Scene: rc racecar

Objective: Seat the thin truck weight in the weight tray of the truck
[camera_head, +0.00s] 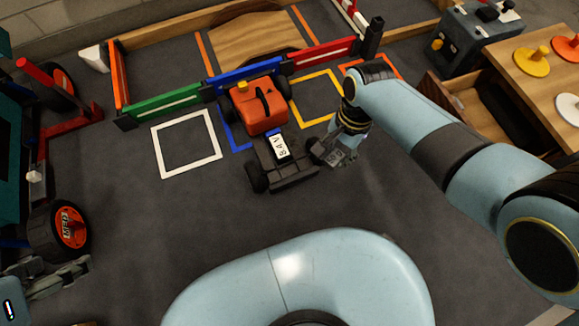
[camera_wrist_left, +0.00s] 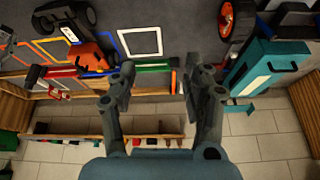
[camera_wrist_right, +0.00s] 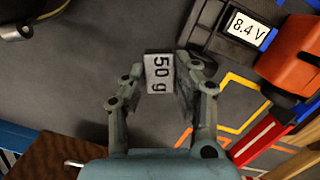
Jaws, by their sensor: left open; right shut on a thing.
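The truck (camera_head: 262,113), with an orange body and a black open chassis, stands on the dark floor. A white battery marked 8.4 V (camera_head: 280,147) lies in its chassis; the battery also shows in the right wrist view (camera_wrist_right: 249,28). My right gripper (camera_head: 334,150) is shut on a grey weight marked 50 g (camera_wrist_right: 160,72). It holds the weight just right of the chassis in the head view; I cannot tell whether they touch. The weight tray is not clearly distinguishable. My left gripper (camera_wrist_left: 160,82) is open and empty, away from the truck at the head view's lower left.
Green (camera_head: 165,100), blue and red barriers stand behind the truck, with a wooden ramp (camera_head: 255,40) beyond. The floor in front is clear.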

